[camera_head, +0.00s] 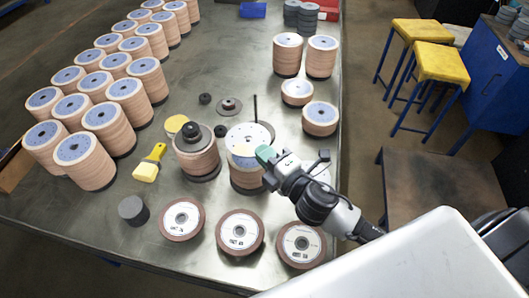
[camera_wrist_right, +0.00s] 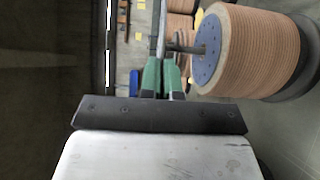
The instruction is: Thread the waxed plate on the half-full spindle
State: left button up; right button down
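My right gripper (camera_head: 265,155) has green fingertips and is shut on the near right edge of a thin pale plate (camera_head: 248,135) with a yellow patch. The plate is above a stack of brown discs (camera_head: 246,178) with a blue top. In the right wrist view, the plate shows edge-on as a thin grey strip (camera_wrist_right: 160,30) between the green fingers (camera_wrist_right: 161,76). A dark spindle rod (camera_wrist_right: 185,48) rises from the stack's blue top and reaches the plate. I cannot tell whether the rod is through its hole. My left gripper is not in view.
A capped disc stack (camera_head: 197,155) stands just left. Several labelled discs (camera_head: 240,232) lie in front. A thin black rod (camera_head: 255,107) stands behind the plate. Tall stacks (camera_head: 85,160) fill the far left.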

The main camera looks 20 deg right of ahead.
jog(key=shift+f+b, duration=0.45)
jog(key=shift+f, duration=0.2)
jog(key=shift+f+b, duration=1.5)
jog(key=shift+f, duration=0.2)
jog(key=c, duration=1.7)
grip_release()
jog(key=shift+r, duration=0.2)
jog(key=o, duration=0.4)
jog(key=shift+s, duration=0.15)
jog(key=shift+f, duration=0.35)
jog(key=b+v, duration=0.1)
jog(key=v, duration=0.2)
jog(key=b+v, duration=0.1)
jog(key=v, duration=0.3)
jog(key=r+b+v, duration=0.1)
jog(key=v, duration=0.2)
jog(key=shift+s+d, duration=0.1)
jog(key=shift+s, duration=0.25)
